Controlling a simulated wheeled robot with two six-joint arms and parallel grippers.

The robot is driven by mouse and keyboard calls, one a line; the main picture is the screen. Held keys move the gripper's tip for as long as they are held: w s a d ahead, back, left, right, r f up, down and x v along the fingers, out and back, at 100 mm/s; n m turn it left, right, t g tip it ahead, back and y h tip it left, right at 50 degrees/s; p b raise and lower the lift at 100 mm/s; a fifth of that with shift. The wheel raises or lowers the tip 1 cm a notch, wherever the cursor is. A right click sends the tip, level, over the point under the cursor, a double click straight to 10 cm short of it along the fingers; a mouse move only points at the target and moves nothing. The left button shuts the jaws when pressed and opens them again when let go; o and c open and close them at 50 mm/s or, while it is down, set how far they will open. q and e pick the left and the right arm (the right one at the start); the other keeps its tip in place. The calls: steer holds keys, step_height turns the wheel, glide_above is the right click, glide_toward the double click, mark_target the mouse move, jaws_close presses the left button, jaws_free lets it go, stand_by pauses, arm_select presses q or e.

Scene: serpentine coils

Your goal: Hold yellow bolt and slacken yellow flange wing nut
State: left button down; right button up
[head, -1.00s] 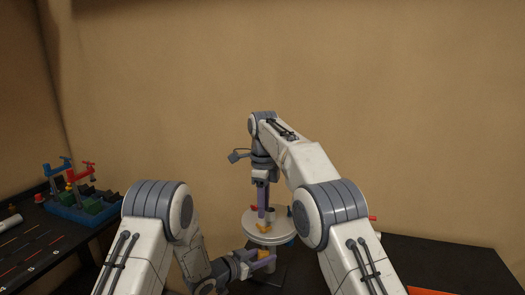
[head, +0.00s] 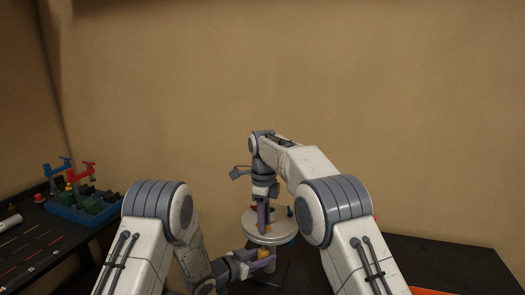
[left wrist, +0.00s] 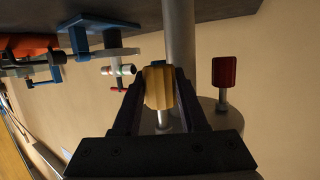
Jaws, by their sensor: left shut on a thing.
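The yellow bolt (left wrist: 158,88) is a ribbed yellow knob on a thin grey shank in the left wrist view. My left gripper (left wrist: 159,84) is shut on it, one finger on each side. In the head view the yellow bolt (head: 264,253) shows below the round plate, with my left gripper (head: 266,259) around it. The yellow flange wing nut (head: 267,229) is on top of the plate, mostly hidden by my right gripper (head: 263,222). The right gripper points straight down with its fingertips at the nut. Whether it is open or shut I cannot tell.
The round pale plate (head: 285,238) stands on a grey post (left wrist: 180,40). A red bolt knob (left wrist: 225,72) hangs under it, beside the left gripper. Red and blue parts show on top. A blue tray (head: 75,213) with coloured parts stands on the left table.

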arm_select(q)
steer(key=shift+w+a, duration=0.1)
steer(key=shift+r, duration=0.1)
arm_select(e)
jaws_close()
steer(key=n, duration=0.4)
steer(key=shift+n, duration=0.3)
steer(key=n, duration=0.4)
steer(key=shift+f+n, duration=0.1)
steer(key=shift+n, duration=0.5)
